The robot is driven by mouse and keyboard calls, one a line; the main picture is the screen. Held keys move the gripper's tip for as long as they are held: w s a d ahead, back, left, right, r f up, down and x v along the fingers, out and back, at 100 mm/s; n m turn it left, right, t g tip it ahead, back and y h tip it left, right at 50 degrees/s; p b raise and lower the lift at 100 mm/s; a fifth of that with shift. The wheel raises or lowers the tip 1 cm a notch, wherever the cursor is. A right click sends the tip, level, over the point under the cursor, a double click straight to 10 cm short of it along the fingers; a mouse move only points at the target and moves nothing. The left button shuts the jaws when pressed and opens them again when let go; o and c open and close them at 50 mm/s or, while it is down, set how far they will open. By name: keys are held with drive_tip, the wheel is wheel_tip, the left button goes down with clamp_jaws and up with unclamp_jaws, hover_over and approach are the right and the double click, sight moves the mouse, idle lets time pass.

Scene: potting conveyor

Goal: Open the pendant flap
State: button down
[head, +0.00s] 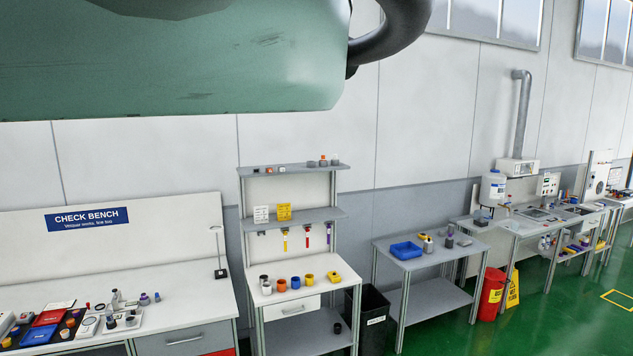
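I cannot make out a pendant flap in the head view. My gripper is not in view, so its state and its place relative to the flap do not show. A large, close green body with a dark curved piece at its right hides the upper left of the picture; I cannot tell what it is.
A check bench (195,292) with small items is at left. Right of it stand a shelf rack (318,214), a black bin (375,318) and a side table (408,268) with a blue tray (405,250). A red bin (491,296) stands farther right. Green floor (560,320) is clear at lower right.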

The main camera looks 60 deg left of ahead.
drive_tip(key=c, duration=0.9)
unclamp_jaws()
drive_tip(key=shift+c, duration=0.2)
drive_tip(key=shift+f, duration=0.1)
